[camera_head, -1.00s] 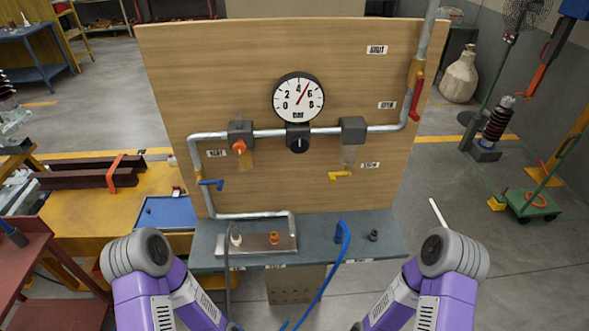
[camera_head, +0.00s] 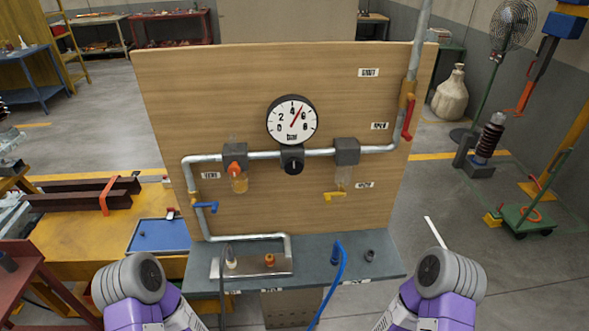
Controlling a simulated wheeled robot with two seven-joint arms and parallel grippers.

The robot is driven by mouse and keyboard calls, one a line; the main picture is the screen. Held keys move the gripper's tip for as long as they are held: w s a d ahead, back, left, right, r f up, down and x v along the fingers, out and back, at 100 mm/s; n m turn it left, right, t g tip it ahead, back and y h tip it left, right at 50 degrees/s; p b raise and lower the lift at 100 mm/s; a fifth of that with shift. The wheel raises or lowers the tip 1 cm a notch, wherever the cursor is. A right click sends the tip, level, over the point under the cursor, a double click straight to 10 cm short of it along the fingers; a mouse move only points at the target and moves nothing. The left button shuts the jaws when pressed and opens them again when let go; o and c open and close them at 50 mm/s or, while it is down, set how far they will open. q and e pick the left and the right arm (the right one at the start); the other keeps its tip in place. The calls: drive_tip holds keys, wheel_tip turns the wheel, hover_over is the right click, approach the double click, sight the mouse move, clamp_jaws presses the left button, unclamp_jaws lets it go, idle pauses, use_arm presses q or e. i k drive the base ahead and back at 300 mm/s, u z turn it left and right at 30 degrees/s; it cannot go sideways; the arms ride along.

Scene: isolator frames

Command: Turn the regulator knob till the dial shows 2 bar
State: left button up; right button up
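The round white dial (camera_head: 292,120) is mounted on the upright wooden board, with its red needle pointing up and right, between 4 and 6. The black regulator knob (camera_head: 292,167) sits just below the dial, on the horizontal pipe, with a pale mark on its face. Nothing touches the knob. My two purple arms with grey rounded joints show at the bottom left and bottom right, well short of the board. Neither gripper is in view.
An orange knob (camera_head: 234,168) is left of the regulator. A blue lever (camera_head: 206,207), a yellow lever (camera_head: 335,195) and a red lever (camera_head: 408,118) are on the piping. A grey shelf (camera_head: 320,258) below the board bears fittings and a blue hose (camera_head: 333,283).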

sight(293, 167)
drive_tip(key=z, duration=0.05)
drive_tip(key=k, duration=1.05)
drive_tip(key=u, duration=0.9)
drive_tip(key=i, duration=0.8)
drive_tip(key=z, duration=0.7)
drive_tip(key=i, duration=0.6)
drive_tip(key=z, duration=0.6)
